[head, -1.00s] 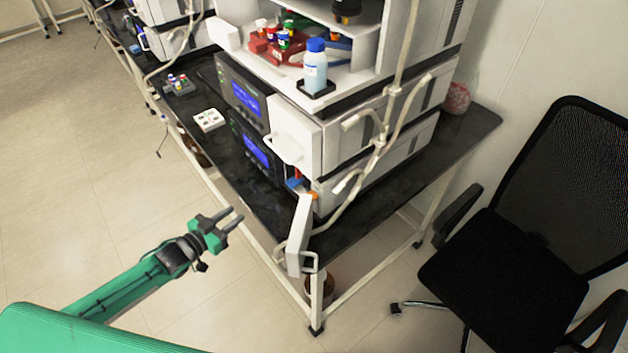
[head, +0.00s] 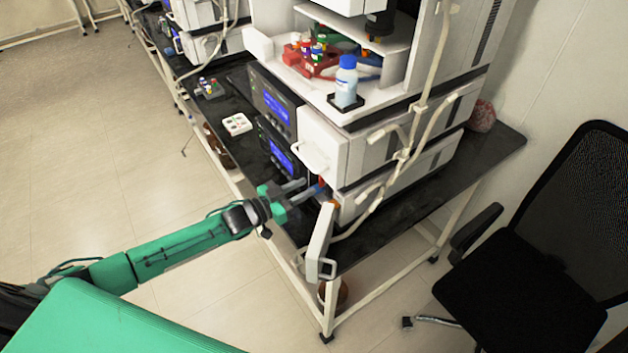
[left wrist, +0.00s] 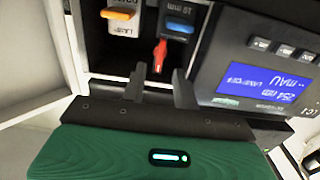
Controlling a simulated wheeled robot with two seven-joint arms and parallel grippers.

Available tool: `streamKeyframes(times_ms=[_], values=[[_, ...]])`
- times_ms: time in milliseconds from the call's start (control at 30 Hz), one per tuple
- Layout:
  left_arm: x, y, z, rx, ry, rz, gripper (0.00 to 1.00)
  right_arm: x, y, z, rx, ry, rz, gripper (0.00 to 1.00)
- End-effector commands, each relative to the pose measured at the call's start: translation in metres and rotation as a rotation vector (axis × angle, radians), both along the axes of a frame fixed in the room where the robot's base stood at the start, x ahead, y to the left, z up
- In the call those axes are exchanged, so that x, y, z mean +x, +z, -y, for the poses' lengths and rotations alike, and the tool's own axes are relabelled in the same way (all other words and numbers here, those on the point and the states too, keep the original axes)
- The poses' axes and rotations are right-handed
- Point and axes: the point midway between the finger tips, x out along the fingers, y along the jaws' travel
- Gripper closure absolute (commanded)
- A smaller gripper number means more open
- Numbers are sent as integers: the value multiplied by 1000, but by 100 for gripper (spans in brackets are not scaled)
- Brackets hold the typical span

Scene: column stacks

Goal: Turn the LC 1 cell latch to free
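In the left wrist view, the red latch (left wrist: 160,55) is a small lever in the dark open bay of the lower instrument. My right gripper is not in view.
The open white door (head: 320,240) stands close beside the gripper. The lit LC 1 display (left wrist: 255,82) is on the other side. A blue-capped bottle (head: 346,82) stands on the stack above. A black chair (head: 520,260) is at the right.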

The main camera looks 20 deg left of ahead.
Motion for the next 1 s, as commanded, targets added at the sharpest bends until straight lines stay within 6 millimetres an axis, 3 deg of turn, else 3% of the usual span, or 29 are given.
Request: streamKeyframes(times_ms=[233, 667, 800, 1000], values=[[27, 1, 21, 0, 0, 0, 70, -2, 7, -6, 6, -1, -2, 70], [33, 0, 26, 1, 0, 0, 70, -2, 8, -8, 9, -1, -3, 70], [33, 0, 26, 1, 0, 0, 98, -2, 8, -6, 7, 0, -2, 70], [33, 0, 26, 2, 0, 0, 100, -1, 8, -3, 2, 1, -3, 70]])
